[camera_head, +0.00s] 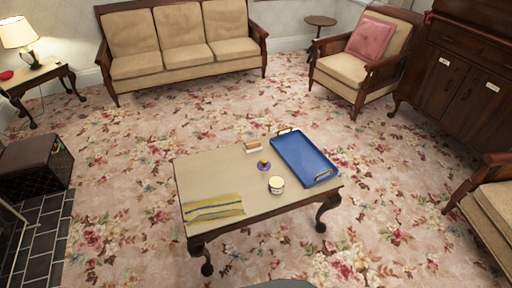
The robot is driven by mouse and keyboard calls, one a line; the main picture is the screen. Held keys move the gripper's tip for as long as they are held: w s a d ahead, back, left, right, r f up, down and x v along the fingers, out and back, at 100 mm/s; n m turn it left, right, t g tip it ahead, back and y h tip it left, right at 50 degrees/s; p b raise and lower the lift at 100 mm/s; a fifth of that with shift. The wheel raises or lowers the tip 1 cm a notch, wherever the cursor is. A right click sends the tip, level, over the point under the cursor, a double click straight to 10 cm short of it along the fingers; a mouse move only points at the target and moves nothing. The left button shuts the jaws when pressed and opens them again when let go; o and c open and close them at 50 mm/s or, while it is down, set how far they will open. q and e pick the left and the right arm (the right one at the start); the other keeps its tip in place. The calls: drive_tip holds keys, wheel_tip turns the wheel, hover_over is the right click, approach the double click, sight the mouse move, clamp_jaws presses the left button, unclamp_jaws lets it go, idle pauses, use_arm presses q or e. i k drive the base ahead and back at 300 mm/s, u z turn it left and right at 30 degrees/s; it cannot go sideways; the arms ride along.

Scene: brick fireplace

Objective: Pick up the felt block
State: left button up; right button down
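A small block (252,146), tan-orange on top with a pale side, lies near the back edge of the low coffee table (225,173). It looks like the felt block, but it is small in the view. It sits just left of a blue tray (305,160), apart from it. Neither of my grippers shows in the head view.
On the table are a small purple and yellow item (264,166), a round tin (276,185) and a striped yellow cloth (213,209). A sofa (183,58), armchair (345,68), dark cabinet (462,80) and dark box (37,167) stand around. Open carpet surrounds the table.

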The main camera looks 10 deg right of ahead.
sight(254, 145)
drive_tip(key=z, duration=0.5)
drive_tip(key=k, duration=0.6)
drive_tip(key=z, duration=1.3)
drive_tip(key=i, duration=0.8)
drive_tip(key=z, duration=0.5)
drive_tip(key=i, duration=1.05)
drive_tip(key=u, duration=1.1)
drive_tip(key=i, duration=0.65)
drive_tip(key=u, duration=0.8)
